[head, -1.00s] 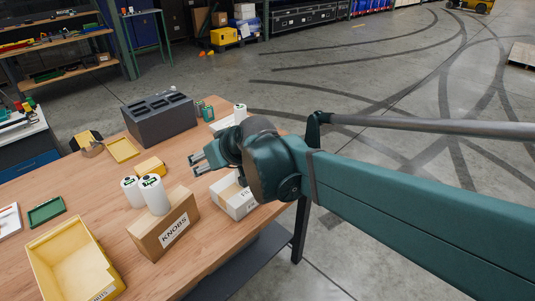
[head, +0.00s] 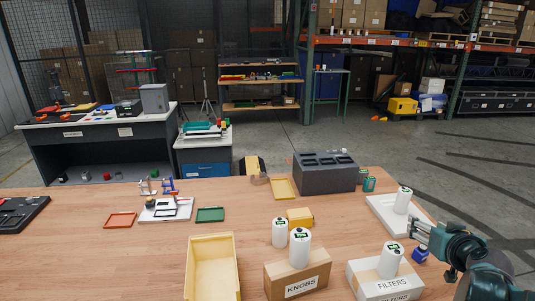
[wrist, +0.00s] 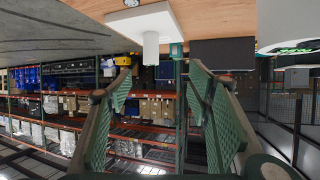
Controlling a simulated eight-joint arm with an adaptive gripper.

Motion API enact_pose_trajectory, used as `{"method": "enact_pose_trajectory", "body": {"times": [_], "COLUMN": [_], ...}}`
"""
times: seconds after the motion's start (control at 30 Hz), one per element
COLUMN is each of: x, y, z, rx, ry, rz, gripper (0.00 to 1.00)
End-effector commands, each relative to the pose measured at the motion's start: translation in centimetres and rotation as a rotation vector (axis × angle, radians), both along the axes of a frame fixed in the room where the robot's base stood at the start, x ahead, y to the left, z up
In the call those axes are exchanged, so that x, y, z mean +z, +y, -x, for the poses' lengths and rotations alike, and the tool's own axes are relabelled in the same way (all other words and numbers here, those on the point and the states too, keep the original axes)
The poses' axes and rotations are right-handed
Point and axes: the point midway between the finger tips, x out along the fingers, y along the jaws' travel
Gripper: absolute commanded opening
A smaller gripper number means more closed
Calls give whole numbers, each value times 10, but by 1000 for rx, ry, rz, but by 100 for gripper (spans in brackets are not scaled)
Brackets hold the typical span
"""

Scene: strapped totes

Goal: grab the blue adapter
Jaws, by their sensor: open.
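A small blue piece (head: 420,255), which looks like the blue adapter, stands on the wooden table at the right in the head view, just right of the FILTERS box.
A FILTERS box (head: 362,281) and a KNOBS box (head: 270,283) carry white canisters. A white tray (head: 384,213) with a canister lies behind my gripper. A dark grey slotted case (head: 325,178) and a yellow bin (head: 190,275) also stand here.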

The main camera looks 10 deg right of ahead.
Motion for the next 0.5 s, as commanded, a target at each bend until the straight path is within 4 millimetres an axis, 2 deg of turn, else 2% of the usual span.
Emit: {"method": "enact_pose_trajectory", "body": {"times": [0.03, 0.3, 0.5], "x": [1, 0, -18], "y": [-10, -47, -46], "z": [3, 18, 18], "rx": [-15, -67, -64], "ry": [-7, -42, -41], "rz": [5, 35, 36], "gripper": [51, 51, 51]}}
